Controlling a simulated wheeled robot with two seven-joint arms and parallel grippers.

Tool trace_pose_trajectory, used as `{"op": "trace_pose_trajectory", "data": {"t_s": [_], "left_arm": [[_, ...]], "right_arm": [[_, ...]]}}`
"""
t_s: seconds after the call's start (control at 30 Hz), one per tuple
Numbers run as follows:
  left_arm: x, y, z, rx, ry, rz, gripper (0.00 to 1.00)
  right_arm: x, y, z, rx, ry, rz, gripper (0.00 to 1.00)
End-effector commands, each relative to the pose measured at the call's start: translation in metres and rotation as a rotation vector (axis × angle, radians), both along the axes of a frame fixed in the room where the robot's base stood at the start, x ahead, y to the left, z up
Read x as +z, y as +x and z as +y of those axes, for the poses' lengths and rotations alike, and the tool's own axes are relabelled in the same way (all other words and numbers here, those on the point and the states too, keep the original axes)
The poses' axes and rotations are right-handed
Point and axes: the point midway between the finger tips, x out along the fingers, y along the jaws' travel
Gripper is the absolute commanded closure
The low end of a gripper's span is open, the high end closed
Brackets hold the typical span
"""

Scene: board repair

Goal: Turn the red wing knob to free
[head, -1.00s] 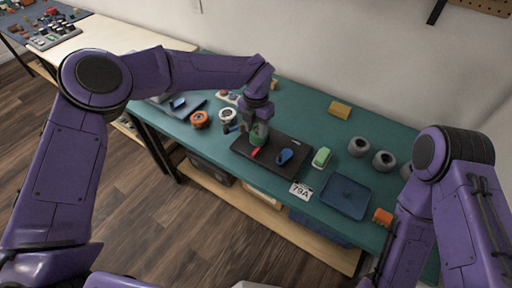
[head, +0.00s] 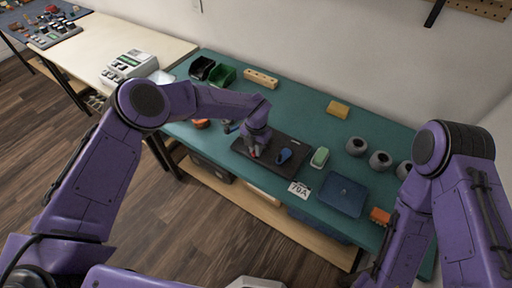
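The red wing knob (head: 252,154) is on the left part of the dark board (head: 267,168), mostly hidden by my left gripper; only a small red patch shows. My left gripper (head: 255,150) points down right at the knob. Its fingertips are too small and covered to tell whether they are open or closed on it. A blue wing knob (head: 284,156) is on the same board, to the right of the red one. My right arm is at the right edge, and its gripper is out of the picture.
A green block (head: 320,157), a 79A label (head: 299,188) and a blue tray (head: 343,194) lie right of the board. Black (head: 202,68) and green (head: 222,76) bins stand back left.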

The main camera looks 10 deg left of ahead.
Motion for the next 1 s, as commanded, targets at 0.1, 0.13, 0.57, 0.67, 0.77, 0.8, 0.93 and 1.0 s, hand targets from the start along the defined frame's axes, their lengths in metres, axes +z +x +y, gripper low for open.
{"op": "trace_pose_trajectory", "data": {"t_s": [0.1,0.13,0.57,0.67,0.77,0.8,0.93,1.0], "left_arm": [[0.0,0.0,0.0,0.0,0.0,0.0,1.0],[0.0,0.0,0.0,0.001,0.0,0.0,1.0],[-0.003,0.0,0.0,0.138,-0.001,0.0,1.0],[-0.004,0.001,0.0,0.217,-0.001,-0.001,1.0],[-0.004,0.0,0.001,0.308,-0.001,-0.001,1.0],[-0.004,0.0,0.0,0.345,-0.002,0.0,1.0],[-0.004,0.0,0.0,0.47,-0.002,-0.001,1.0],[-0.004,0.0,0.0,0.536,-0.002,-0.001,1.0]], "right_arm": [[0.0,0.0,0.0,0.0,0.0,0.0,1.0],[0.0,0.0,0.0,0.0,0.0,0.0,1.0],[-0.018,0.0,0.0,0.0,0.0,0.0,1.0],[-0.026,0.0,0.0,0.0,0.0,0.0,1.0],[-0.035,0.0,0.0,0.0,0.0,0.0,1.0],[-0.039,0.0,0.0,0.0,0.0,0.0,1.0],[-0.05,0.0,0.0,0.0,0.0,0.0,1.0],[-0.056,0.0,0.0,0.0,0.0,0.0,1.0]]}}
